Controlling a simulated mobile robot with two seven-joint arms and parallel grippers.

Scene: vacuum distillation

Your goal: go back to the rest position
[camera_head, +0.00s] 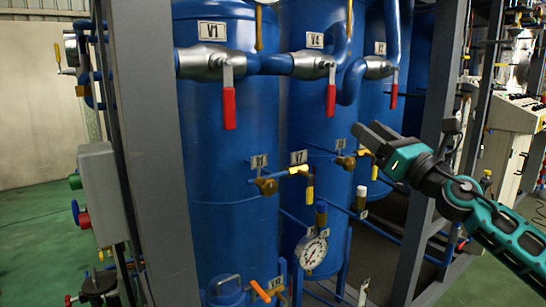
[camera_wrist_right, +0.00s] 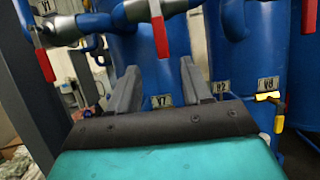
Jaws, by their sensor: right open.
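My right gripper (camera_head: 368,136) is in the right half of the head view, in front of the blue tanks. Its arm comes in from the lower right. In the right wrist view its two fingers stand apart with nothing between them (camera_wrist_right: 160,82). It is open and empty, and it appears apart from the valves and pipes. My left gripper is not in view.
Blue tanks (camera_head: 228,150) stand behind grey frame posts (camera_head: 150,150). Red valve handles (camera_head: 229,108) hang below the upper pipes. Yellow-handled valves (camera_head: 307,184) and a pressure gauge (camera_head: 311,252) sit lower. A control console (camera_head: 515,115) stands at right. Green floor (camera_head: 35,240) is open at left.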

